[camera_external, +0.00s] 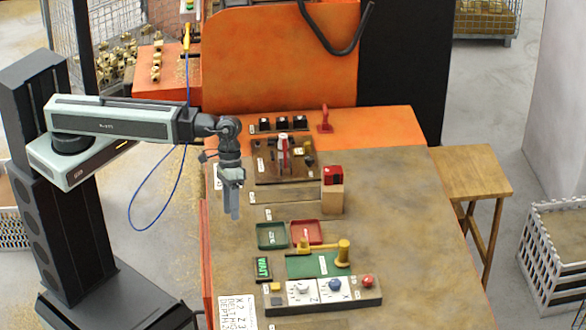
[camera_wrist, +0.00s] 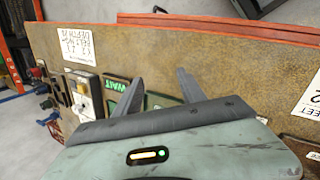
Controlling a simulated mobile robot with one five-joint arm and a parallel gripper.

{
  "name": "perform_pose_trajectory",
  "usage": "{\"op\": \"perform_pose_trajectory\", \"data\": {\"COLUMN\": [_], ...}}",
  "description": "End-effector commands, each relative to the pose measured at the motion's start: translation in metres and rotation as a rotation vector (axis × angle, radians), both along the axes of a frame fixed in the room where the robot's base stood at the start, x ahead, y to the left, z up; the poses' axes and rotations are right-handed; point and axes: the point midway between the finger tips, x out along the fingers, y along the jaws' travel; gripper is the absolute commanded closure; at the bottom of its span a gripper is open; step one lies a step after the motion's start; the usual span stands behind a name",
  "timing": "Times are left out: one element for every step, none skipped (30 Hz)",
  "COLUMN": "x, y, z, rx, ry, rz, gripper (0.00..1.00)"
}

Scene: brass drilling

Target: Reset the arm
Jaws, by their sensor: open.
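My gripper (camera_external: 233,206) hangs pointing down over the left edge of the bench (camera_external: 390,190), above its surface. It is open and empty, with its two dark fingers apart in the wrist view (camera_wrist: 158,92). My arm reaches out from the dark column at left, about level. The bench surface lies below the fingers in the wrist view, and my gripper's body hides the lower middle of that view.
Red and green trays (camera_external: 309,232), a brass-coloured lever (camera_external: 325,250), a control box with knobs (camera_external: 332,292) and a lit WAIT sign (camera_external: 262,268) are on the bench. A wooden block with a red top (camera_external: 333,190) stands farther back. A blue cable hangs beside my arm.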

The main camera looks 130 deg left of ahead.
Motion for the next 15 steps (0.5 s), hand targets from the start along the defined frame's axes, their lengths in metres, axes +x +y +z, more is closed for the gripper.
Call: {"op": "perform_pose_trajectory", "data": {"x": [0.002, 0.002, 0.001, 0.0, -0.002, -0.004, -0.006, -0.008, -0.01, -0.011, -0.012, -0.013, -0.014, -0.014, -0.015], "y": [-0.038, -0.058, -0.081, -0.098, -0.113, -0.131, -0.143, -0.153, -0.165, -0.171, -0.176, -0.182, -0.184, -0.186, -0.187], "z": [0.021, 0.026, 0.032, 0.036, 0.04, 0.045, 0.049, 0.052, 0.055, 0.057, 0.058, 0.059, 0.059, 0.059, 0.059], "rx": [0.065, 0.107, 0.162, 0.2, 0.235, 0.277, 0.306, 0.331, 0.36, 0.378, 0.391, 0.406, 0.413, 0.418, 0.421], "ry": [0.011, 0.016, 0.022, 0.027, 0.031, 0.036, 0.039, 0.043, 0.046, 0.049, 0.05, 0.053, 0.054, 0.055, 0.055], "rz": [-0.166, -0.268, -0.401, -0.496, -0.587, -0.698, -0.773, -0.84, -0.915, -0.963, -1.001, -1.039, -1.058, -1.072, -1.082], "gripper": [0.53, 0.53, 0.53, 0.53, 0.53, 0.53, 0.53, 0.53, 0.53, 0.53, 0.53, 0.53, 0.53, 0.53, 0.53]}}
